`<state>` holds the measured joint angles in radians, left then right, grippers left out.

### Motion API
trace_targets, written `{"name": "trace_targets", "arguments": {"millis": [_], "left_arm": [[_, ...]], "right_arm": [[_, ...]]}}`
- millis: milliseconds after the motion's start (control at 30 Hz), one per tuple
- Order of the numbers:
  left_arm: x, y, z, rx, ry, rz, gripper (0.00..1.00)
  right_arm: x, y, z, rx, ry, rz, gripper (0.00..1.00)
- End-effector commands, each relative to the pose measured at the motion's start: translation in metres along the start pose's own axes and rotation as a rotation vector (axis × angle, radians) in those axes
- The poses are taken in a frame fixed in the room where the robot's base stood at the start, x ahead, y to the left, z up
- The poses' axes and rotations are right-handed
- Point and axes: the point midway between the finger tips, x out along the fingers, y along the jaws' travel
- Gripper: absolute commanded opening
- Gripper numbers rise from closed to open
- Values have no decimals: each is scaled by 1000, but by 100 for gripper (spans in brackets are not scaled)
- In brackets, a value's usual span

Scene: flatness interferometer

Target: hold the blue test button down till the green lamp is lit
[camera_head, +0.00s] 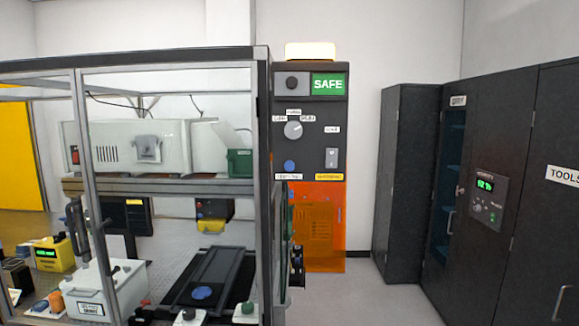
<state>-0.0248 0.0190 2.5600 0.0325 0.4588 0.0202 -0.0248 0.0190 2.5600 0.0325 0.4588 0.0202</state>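A round blue button (289,166) sits low on the left of the dark control panel (310,108), just above a small white label too small to read surely. Nothing touches it in this view. I cannot tell whether this sign is the green lamp. Neither of my grippers can be made out.
A framed glass enclosure (263,130) with instruments fills the left. Another blue disc (202,293) lies inside it. The panel also carries a rotary selector (293,130) and a white switch (332,158). An orange see-through panel (318,225) hangs below. Dark cabinets (415,185) stand right; floor between is clear.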

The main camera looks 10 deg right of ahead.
Motion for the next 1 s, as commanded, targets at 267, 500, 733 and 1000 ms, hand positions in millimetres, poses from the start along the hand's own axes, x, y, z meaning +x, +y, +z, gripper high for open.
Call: {"name": "trace_targets", "arguments": {"millis": [267, 500, 733, 1000], "left_arm": [[0, 0, 0, 0, 0, 0, 0], [0, 0, 0, 0, 0, 0, 0], [0, 0, 0, 0, 0, 0, 0], [0, 0, 0, 0, 0, 0, 0]], "right_arm": [[0, 0, 0, 0, 0, 0, 61], [0, 0, 0, 0, 0, 0, 0], [0, 0, 0, 0, 0, 0, 0], [0, 0, 0, 0, 0, 0, 0]]}}
